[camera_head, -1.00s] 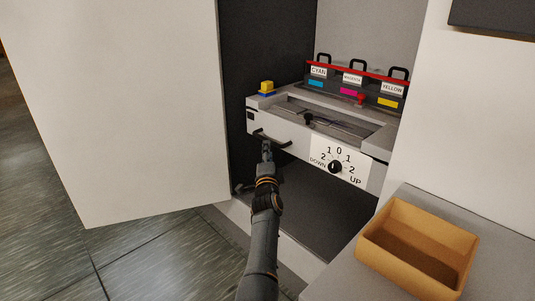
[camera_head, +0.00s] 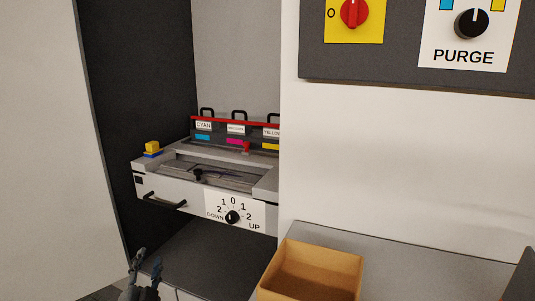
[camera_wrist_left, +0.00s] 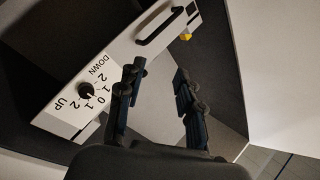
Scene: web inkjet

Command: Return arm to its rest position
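My left gripper (camera_head: 146,276) shows at the bottom left of the head view, below the printer drawer. In the left wrist view the left gripper (camera_wrist_left: 160,92) has its two fingers apart with nothing between them. The pulled-out drawer unit (camera_head: 185,193) has a black handle (camera_head: 165,201), and my left gripper is apart from it. The handle also shows at the top of the left wrist view (camera_wrist_left: 160,26). My right gripper does not show; a dark shape at the lower right edge of the head view is unclear.
An up/down dial (camera_head: 232,217) is on the drawer front. Cyan, magenta and yellow cartridges (camera_head: 236,133) stand behind. A tan bin (camera_head: 312,272) sits on the grey counter (camera_head: 420,262) at right. An open white door (camera_head: 50,150) stands at left. A purge knob (camera_head: 471,23) is on the upper panel.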

